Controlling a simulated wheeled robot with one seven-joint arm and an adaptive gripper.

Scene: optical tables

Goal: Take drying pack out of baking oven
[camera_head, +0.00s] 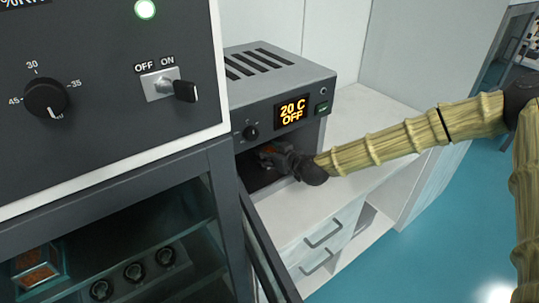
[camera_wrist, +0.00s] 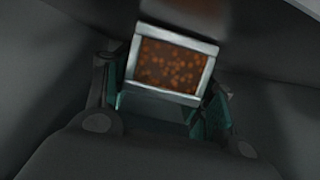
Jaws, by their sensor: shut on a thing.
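The baking oven (camera_head: 285,85) is a grey box on a white counter, with a display reading "20 C OFF". Its front opening faces my arm. My gripper (camera_head: 275,155) reaches into that opening in the head view. In the wrist view my gripper (camera_wrist: 162,108) is shut on the drying pack (camera_wrist: 170,62), a pale-framed block with an orange-brown speckled face. The pack sits between the two dark green finger pads, slightly tilted. In the head view the pack is mostly hidden by the gripper and the oven front.
A large dark cabinet (camera_head: 110,105) with a dial and an OFF/ON switch stands at the left, close to the oven. A similar orange-speckled pack (camera_head: 36,270) sits inside it. Free counter (camera_head: 350,130) lies right of the oven, with drawers below.

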